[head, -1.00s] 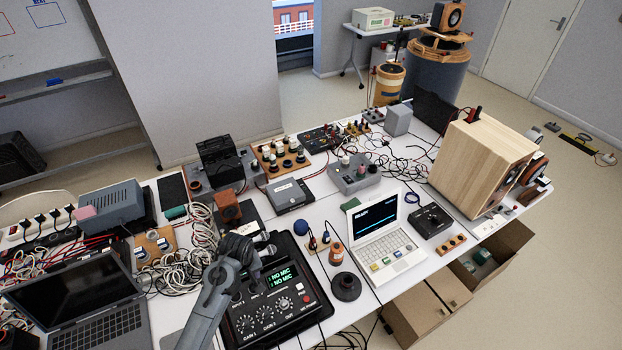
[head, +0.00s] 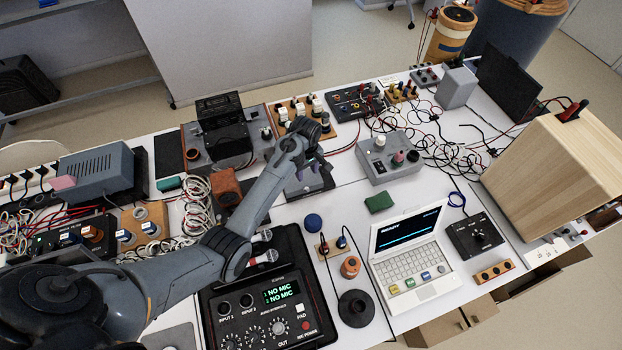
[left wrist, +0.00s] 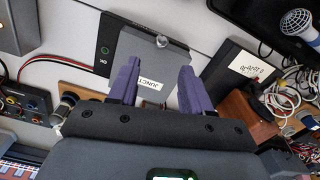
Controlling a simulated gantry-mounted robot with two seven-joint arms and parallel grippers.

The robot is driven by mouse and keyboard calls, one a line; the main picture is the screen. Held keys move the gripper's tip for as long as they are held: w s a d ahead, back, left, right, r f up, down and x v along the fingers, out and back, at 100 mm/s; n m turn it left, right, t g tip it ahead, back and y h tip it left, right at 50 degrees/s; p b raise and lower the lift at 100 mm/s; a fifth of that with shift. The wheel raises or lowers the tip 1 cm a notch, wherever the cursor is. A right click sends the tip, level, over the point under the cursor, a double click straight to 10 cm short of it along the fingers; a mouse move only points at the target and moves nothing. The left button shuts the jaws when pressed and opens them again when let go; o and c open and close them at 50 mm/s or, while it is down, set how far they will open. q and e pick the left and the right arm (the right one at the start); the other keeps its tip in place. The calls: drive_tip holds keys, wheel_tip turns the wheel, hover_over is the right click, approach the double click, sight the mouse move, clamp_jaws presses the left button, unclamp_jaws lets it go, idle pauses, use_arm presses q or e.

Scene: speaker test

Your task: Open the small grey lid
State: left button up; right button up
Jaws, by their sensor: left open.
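The small grey lid (left wrist: 152,62) tops a flat dark-edged box on the table. In the head view the lid (head: 308,184) is partly hidden by my left gripper. My left gripper (head: 315,166) is above it, pointing down, open and empty. My right gripper is not in view.
A grey box with knobs (head: 386,160) stands right of the lid, and a black device (head: 224,135) on the left. A small orange-brown box (head: 226,186) and an audio interface (head: 268,300) are near my arm. Loose cables (head: 440,145) clutter the right. Some white table shows in between.

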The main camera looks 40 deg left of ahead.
sight(307, 189)
use_arm(q)
drive_tip(key=f+b, duration=0.1)
drive_tip(key=f, duration=0.9)
drive_tip(key=shift+s, duration=0.2)
clamp_jaws()
